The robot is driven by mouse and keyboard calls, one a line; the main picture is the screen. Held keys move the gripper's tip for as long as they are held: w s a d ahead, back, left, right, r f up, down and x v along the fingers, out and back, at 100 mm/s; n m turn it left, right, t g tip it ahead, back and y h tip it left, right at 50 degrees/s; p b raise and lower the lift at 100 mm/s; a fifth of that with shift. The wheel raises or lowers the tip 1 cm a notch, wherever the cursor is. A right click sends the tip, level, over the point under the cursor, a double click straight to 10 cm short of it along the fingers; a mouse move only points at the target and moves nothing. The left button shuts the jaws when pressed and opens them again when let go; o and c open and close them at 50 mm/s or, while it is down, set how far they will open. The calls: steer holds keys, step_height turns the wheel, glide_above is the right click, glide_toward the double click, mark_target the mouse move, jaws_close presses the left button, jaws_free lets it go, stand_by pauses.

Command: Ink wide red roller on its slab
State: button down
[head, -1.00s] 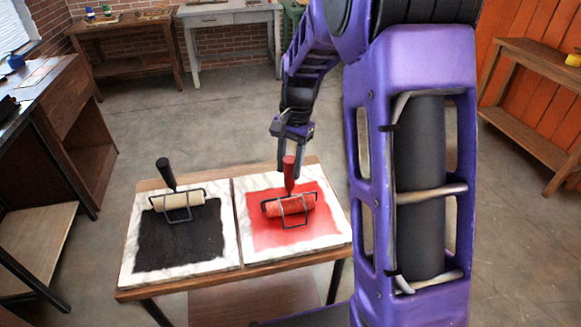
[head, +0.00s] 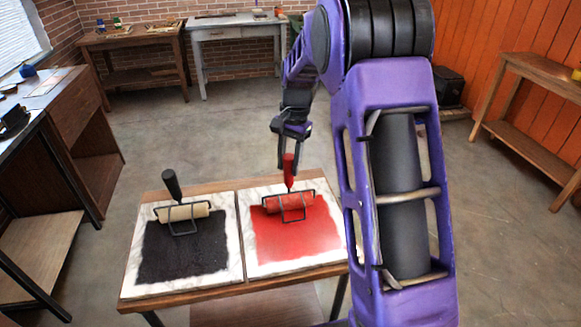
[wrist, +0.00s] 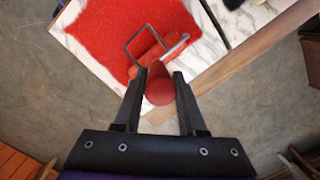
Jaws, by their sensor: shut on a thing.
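The wide red roller (head: 290,203) has a red cylinder, a dark wire frame and a red handle (head: 288,168) standing nearly upright. It rests near the far edge of the red ink patch (head: 292,240) on its white marbled slab (head: 265,269). My gripper (head: 290,150) is above it, shut on the top of the handle. In the wrist view the fingers (wrist: 161,85) stand either side of the red handle end (wrist: 160,88), with the roller (wrist: 147,55) beyond over the red patch (wrist: 110,35). Part of the cylinder is hidden by the handle there.
A second slab (head: 140,277) with black ink lies directly left, bearing a cream roller (head: 183,212) with a black handle. Both slabs sit on a small wooden table (head: 200,299). Workbenches stand at the back and sides. Grey floor (head: 215,120) behind the table is clear.

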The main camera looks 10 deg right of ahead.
steer(key=shift+w, duration=0.3)
steer(key=s+b, duration=0.2)
steer(key=s, duration=1.3)
stand_by(1.1)
steer(key=shift+r+p, duration=1)
steer(key=shift+r, duration=1.5)
